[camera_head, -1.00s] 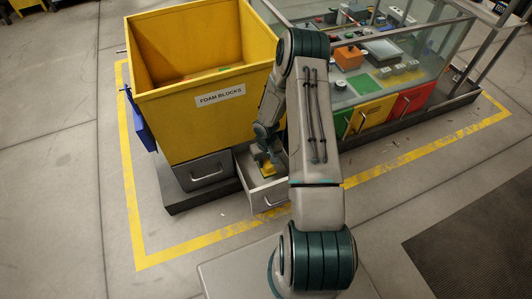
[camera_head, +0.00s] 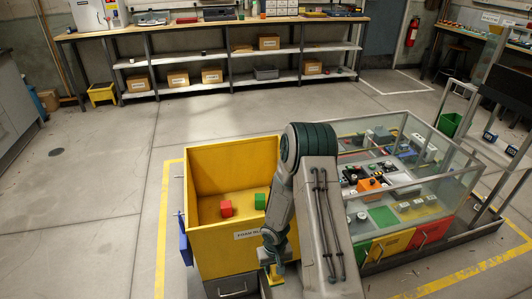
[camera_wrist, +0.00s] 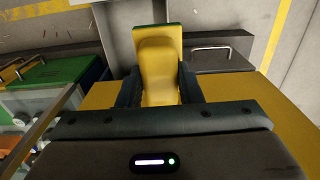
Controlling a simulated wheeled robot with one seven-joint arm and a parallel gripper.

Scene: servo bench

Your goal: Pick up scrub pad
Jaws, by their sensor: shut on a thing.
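The scrub pad (camera_wrist: 143,40) is yellow with a thin green layer along its far edge. In the wrist view it sits between the two dark fingers of my gripper (camera_wrist: 158,84), which is shut on it. In the head view the yellow pad (camera_head: 274,277) shows low in the picture, held below my gripper (camera_head: 272,264), in front of the yellow bin. My forearm covers the area just to its right.
A glass-walled case (camera_head: 440,185) with many parts stands at right. Floor at left is clear.

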